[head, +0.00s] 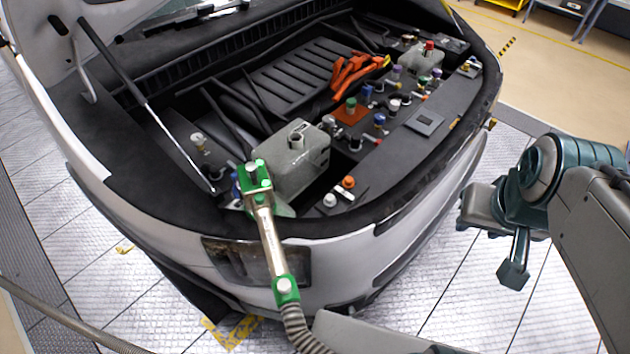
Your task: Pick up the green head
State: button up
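The green head (266,225) is a pale metal tube with green fittings at both ends and a grey ribbed hose on its lower end. It lies tilted over the car's front edge. Its upper green fitting is at the left front of a grey tank (300,160) in the engine bay; I cannot tell whether they touch. My gripper (507,250) is at the right, in front of the car's bumper and well apart from the green head. One dark teal finger shows pointing down; the finger gap is not clear. I see nothing held in it.
The car's hood (90,35) is raised, with a prop rod (150,110) at the left of the bay. Several coloured caps and an orange cable (352,72) fill the bay. The hose (300,330) runs to the bottom edge. Floor between gripper and bumper is clear.

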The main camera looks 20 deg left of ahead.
aim_at(265, 215)
jog(key=z, duration=0.75)
jog(key=k, duration=0.4)
jog(key=u, duration=1.35)
jog(key=i, duration=0.5)
jog(key=z, duration=0.05)
